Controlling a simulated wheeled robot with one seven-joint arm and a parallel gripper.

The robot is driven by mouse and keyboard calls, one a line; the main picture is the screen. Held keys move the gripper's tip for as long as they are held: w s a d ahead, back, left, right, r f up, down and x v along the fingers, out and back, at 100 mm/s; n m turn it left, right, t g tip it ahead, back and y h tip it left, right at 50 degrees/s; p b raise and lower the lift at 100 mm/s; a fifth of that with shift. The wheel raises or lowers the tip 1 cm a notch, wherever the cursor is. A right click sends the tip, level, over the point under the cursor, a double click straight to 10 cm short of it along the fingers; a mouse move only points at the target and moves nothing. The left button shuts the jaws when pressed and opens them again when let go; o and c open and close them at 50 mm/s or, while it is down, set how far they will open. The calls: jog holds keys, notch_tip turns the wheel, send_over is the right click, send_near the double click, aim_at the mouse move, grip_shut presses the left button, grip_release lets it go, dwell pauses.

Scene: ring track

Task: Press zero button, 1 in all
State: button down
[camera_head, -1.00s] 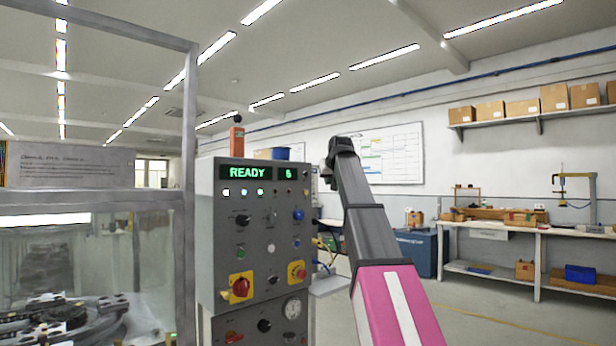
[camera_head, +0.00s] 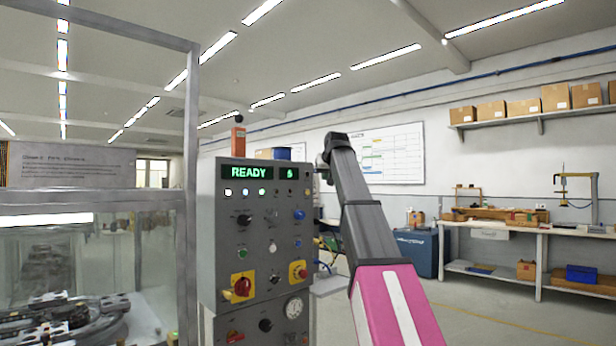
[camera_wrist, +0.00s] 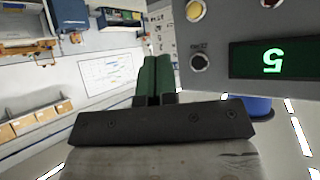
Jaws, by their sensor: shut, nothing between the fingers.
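The grey control panel (camera_head: 270,225) stands left of my arm in the head view, with a green READY display and a number display (camera_head: 288,173). In the wrist view the number display (camera_wrist: 272,60) shows an upside-down 5. Beside it is a dark round button (camera_wrist: 199,62) with a small label, too blurred to read surely; it may be the zero button. My gripper (camera_wrist: 155,62) has its green fingers shut together and empty, left of this button in the wrist view and apart from it. In the head view the fingers are hard to make out beside the panel's right edge.
A glass-walled enclosure (camera_head: 190,180) with a ring track stands at the left. A workbench (camera_head: 490,228) lies far right, with open floor before it.

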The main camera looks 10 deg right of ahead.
jog(key=w+a, duration=0.3)
jog(key=w, duration=0.2)
jog(key=shift+a, duration=0.3)
jog(key=shift+w+a, duration=0.1)
jog(key=shift+w, duration=0.05)
dwell(1.7)
jog(key=shift+w+a, duration=0.15)
jog(key=shift+w, duration=0.05)
jog(key=shift+w+a, duration=0.25)
jog(key=shift+w, duration=0.1)
dwell(0.9)
dwell(0.3)
jog(key=shift+s+d, duration=0.45)
jog(key=shift+s, duration=0.25)
jog(key=s+d, duration=0.1)
jog(key=s, duration=0.1)
jog(key=s+d, duration=0.2)
dwell(0.5)
